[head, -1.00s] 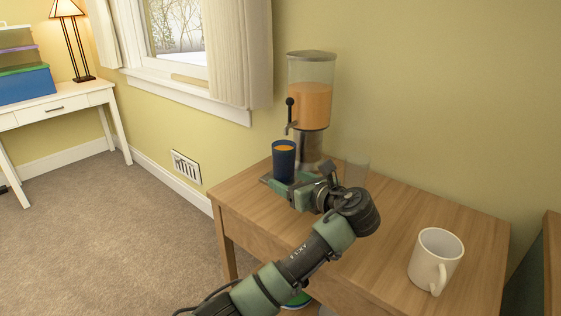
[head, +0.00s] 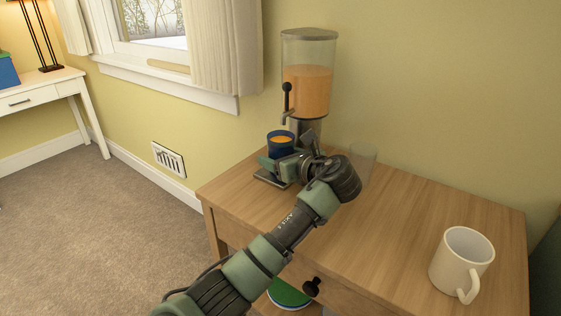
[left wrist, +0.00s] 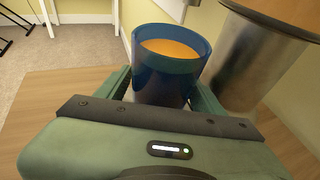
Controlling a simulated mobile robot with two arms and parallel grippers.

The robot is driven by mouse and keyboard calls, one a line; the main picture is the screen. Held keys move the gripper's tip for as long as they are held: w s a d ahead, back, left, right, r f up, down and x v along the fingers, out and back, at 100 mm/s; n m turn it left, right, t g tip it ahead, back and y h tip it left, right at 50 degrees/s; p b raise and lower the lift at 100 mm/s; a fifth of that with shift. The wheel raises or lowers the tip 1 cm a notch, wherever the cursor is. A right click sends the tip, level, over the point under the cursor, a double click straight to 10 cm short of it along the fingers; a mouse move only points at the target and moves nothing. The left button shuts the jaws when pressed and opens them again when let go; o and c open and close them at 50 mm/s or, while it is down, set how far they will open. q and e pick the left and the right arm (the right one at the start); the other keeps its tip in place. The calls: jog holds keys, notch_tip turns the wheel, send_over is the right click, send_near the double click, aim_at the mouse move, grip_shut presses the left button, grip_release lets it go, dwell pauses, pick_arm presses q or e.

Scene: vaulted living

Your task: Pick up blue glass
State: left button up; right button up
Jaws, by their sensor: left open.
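The blue glass (head: 281,144) holds orange liquid and stands upright at the back left of the wooden table, under the dispenser's tap. It also shows large in the left wrist view (left wrist: 168,75). My left gripper (head: 276,168) is at the glass, its open fingers on either side of it. The gripper body hides the lower part of the glass in both views. I cannot tell whether a finger touches the glass. My right gripper is not in view.
A drink dispenser (head: 307,85) with orange liquid stands right behind the glass. A clear glass (head: 362,165) stands to the right of my left gripper. A white mug (head: 461,262) is at the table's right. The wooden table's (head: 400,230) middle is clear.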

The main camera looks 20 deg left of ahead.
pick_arm(q)
jog(key=shift+x, duration=1.25)
jog(key=c, duration=1.4)
grip_shut()
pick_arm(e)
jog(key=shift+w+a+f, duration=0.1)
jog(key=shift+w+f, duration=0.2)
pick_arm(q)
jog(key=shift+r, duration=0.15)
